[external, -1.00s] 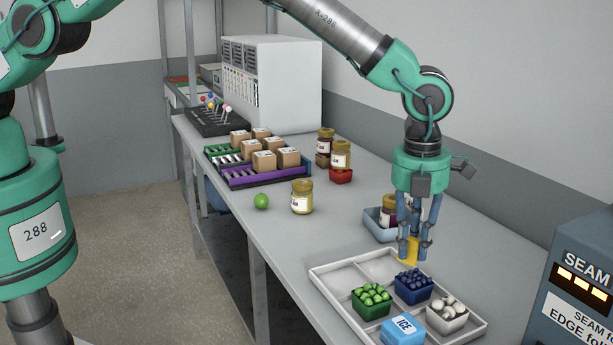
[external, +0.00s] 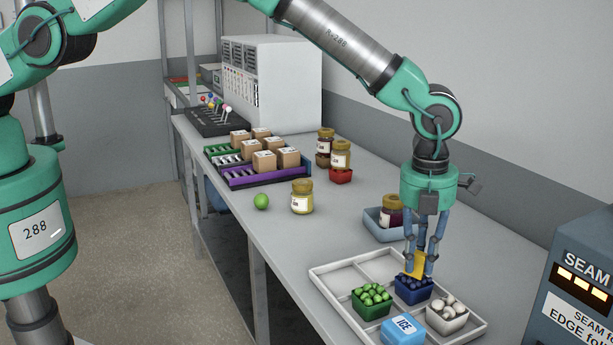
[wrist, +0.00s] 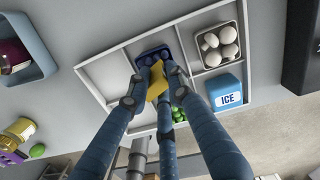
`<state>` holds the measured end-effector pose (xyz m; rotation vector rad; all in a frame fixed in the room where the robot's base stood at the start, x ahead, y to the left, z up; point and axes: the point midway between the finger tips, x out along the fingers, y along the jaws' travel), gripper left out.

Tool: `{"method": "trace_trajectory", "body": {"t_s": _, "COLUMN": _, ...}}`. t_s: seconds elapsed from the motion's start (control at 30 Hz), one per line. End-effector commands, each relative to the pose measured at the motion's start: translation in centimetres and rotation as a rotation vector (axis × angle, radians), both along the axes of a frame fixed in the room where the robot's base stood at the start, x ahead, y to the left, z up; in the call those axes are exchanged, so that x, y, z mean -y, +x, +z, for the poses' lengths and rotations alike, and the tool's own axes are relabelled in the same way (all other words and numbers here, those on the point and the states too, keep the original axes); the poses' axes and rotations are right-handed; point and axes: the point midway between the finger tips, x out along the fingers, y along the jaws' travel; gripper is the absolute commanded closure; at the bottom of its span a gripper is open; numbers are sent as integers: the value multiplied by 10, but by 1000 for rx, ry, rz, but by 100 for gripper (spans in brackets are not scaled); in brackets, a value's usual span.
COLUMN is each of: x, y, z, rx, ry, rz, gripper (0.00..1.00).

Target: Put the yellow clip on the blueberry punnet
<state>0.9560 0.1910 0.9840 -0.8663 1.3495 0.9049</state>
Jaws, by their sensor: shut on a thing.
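The yellow clip (external: 418,264) is held between the fingers of my gripper (external: 421,270), which is shut on it. The clip is at the back edge of the blue blueberry punnet (external: 411,295), which sits in a compartment of the white divided tray (external: 333,301). In the wrist view the clip (wrist: 156,80) overlaps the near side of the punnet (wrist: 151,54), between my fingertips (wrist: 157,74). I cannot tell whether the clip touches the punnet or is just above it.
The tray also holds a green punnet of green fruit (external: 372,301), a punnet of white items (external: 447,316) and a blue ICE box (external: 403,330). A pale blue bin with a jar (external: 392,212) stands behind. A SEAM machine (external: 580,290) stands at right.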

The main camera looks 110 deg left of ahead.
Motion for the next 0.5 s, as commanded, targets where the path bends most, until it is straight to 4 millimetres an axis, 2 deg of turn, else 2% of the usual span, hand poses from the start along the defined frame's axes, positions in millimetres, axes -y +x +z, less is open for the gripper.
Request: {"method": "trace_trajectory", "body": {"t_s": 0.5, "x": 0, "y": 0, "z": -9, "rx": 1, "ry": 0, "rz": 0, "gripper": 95}}
